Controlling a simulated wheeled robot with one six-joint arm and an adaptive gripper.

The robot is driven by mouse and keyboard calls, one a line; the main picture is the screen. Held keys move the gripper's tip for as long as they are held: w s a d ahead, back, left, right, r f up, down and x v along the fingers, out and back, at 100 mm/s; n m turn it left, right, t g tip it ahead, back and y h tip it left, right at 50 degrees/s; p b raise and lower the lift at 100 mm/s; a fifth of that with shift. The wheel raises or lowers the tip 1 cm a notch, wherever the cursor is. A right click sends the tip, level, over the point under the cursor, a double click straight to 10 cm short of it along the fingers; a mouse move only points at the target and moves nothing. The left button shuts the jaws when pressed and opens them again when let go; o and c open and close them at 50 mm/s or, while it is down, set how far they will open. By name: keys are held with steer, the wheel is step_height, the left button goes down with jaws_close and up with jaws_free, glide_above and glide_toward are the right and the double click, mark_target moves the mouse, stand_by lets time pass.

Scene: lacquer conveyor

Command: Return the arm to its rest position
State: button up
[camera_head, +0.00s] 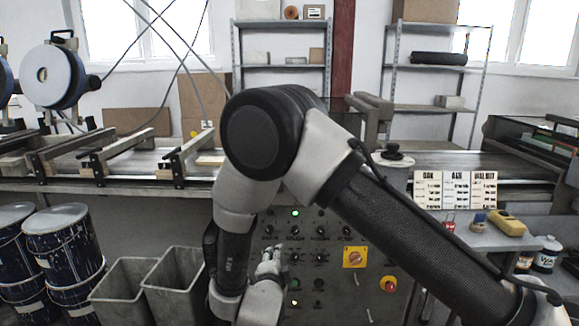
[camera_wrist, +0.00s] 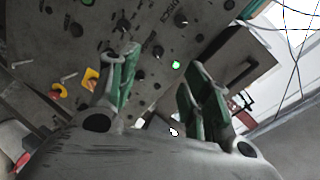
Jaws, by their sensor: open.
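My arm bends across the middle of the head view, in front of a grey control panel (camera_head: 318,222) with knobs and green lights. My gripper (camera_head: 268,262) hangs low at the centre, near the panel's left part; its fingertips are hard to make out there. In the wrist view my gripper (camera_wrist: 165,85) shows two green-padded fingers standing apart with nothing between them. The panel (camera_wrist: 150,30) fills the background beyond the fingers, tilted in this view. It cannot be told whether the fingers touch it.
A yellow plate with a switch (camera_head: 355,257) and a red button (camera_head: 388,284) are on the panel's right side. Grey bins (camera_head: 172,285) and dark drums (camera_head: 62,245) stand at left. A conveyor (camera_head: 130,160) runs behind.

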steer(key=w+d+r+n+g+y, duration=0.2)
steer(key=w+d+r, duration=0.1)
steer(key=r, duration=0.4)
steer(key=w+d+r+n+g+y, duration=0.2)
steer(key=w+d+r, duration=0.15)
steer(key=r, duration=0.35)
steer(key=s+d+r+n+g+y, duration=0.1)
steer(key=s+d+r+n, duration=0.2)
steer(key=d+r, duration=0.35)
steer(key=s+d+r+n+g, duration=0.2)
steer(key=s+d+r+n, duration=0.4)
steer(key=s+d, duration=0.5)
steer(key=s+d+r+n+g+h, duration=0.2)
steer(key=s+d+g+h, duration=0.1)
steer(key=s+d, duration=1.3)
steer(key=shift+s+h, duration=0.4)
steer(key=shift+s, duration=0.6)
steer(key=shift+a, duration=0.1)
